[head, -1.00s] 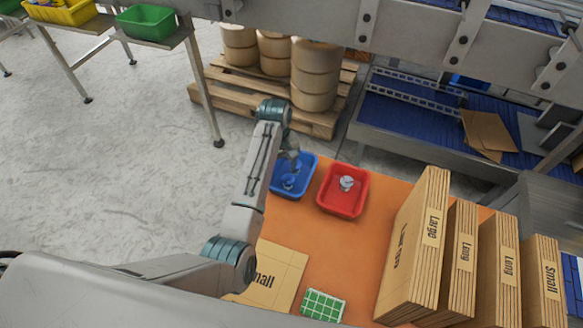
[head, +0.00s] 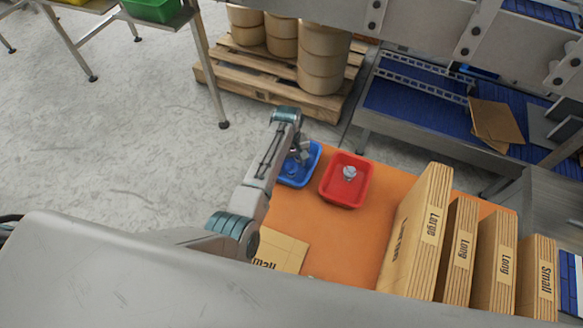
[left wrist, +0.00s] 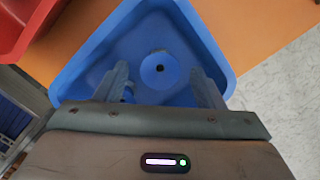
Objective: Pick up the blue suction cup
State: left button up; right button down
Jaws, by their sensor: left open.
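The blue suction cup (left wrist: 160,69) lies in the blue tray (left wrist: 95,58), seen from above with a dark hole in its middle. My left gripper (left wrist: 160,80) is open over the tray, with one finger on each side of the cup in the left wrist view. I see no contact with it. A second small blue part (left wrist: 128,93) is partly hidden by the left-hand finger. In the head view, my left gripper (head: 303,156) hangs over the blue tray (head: 317,162) and covers part of it. My right gripper is not in view.
A red tray (head: 328,188) with a grey-white part (head: 349,173) stands just right of the blue tray on the orange table (head: 350,240). Folded cardboard boxes (head: 415,240) stand at the right. A flat "Small" carton (head: 284,250) lies near the front.

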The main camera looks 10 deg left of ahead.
pick_arm(q)
jog(key=shift+s+d+f, duration=0.1)
jog(key=shift+s+f, duration=0.05)
jog(key=shift+f, duration=1)
jog(key=c, duration=1)
jog(key=shift+c, duration=0.2)
